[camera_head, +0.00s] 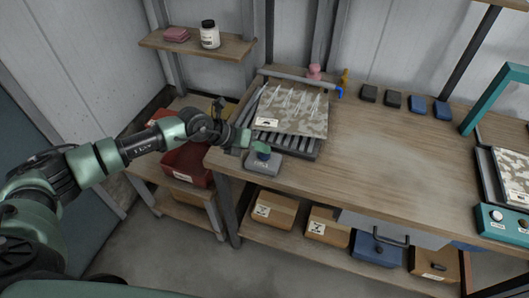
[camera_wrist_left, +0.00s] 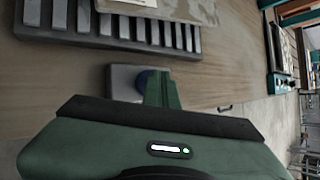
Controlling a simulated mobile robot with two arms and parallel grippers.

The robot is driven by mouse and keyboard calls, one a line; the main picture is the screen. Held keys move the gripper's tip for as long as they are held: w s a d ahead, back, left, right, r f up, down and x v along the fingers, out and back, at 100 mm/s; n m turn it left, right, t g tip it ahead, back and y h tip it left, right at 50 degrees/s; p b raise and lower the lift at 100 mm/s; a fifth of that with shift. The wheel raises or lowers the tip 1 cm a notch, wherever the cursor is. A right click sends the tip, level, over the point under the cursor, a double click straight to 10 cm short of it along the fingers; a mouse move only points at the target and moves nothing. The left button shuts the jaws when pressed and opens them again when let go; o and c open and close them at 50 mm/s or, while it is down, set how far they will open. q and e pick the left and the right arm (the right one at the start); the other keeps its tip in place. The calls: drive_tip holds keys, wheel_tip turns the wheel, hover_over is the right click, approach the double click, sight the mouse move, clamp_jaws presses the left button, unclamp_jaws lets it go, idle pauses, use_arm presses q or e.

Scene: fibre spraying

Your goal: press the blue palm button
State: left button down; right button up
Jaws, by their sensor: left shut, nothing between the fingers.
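The blue palm button (camera_head: 264,156) sits on a grey box (camera_head: 262,166) near the front left edge of the workbench. In the left wrist view the button (camera_wrist_left: 145,77) shows as a blue round edge, partly hidden by my green fingers. My left gripper (camera_head: 260,147) is shut and empty, with its fingertips right over the button. In the left wrist view the shut fingers (camera_wrist_left: 163,88) overlap the button on its right side. I cannot tell whether they touch it. My right gripper is not in view.
A slatted roller tray (camera_head: 300,150) with a speckled panel (camera_head: 293,110) stands just behind the grey box. Dark and blue blocks (camera_head: 417,105) line the back of the bench (camera_head: 380,160). A teal control panel (camera_head: 503,223) is at the right. The bench middle is clear.

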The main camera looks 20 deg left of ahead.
sight(262, 155)
use_arm(q)
drive_tip(key=shift+r+p, duration=0.5)
drive_tip(key=shift+r, duration=0.2)
wheel_tip(262, 155, up, 5)
drive_tip(key=p, duration=0.4)
idle(0.6)
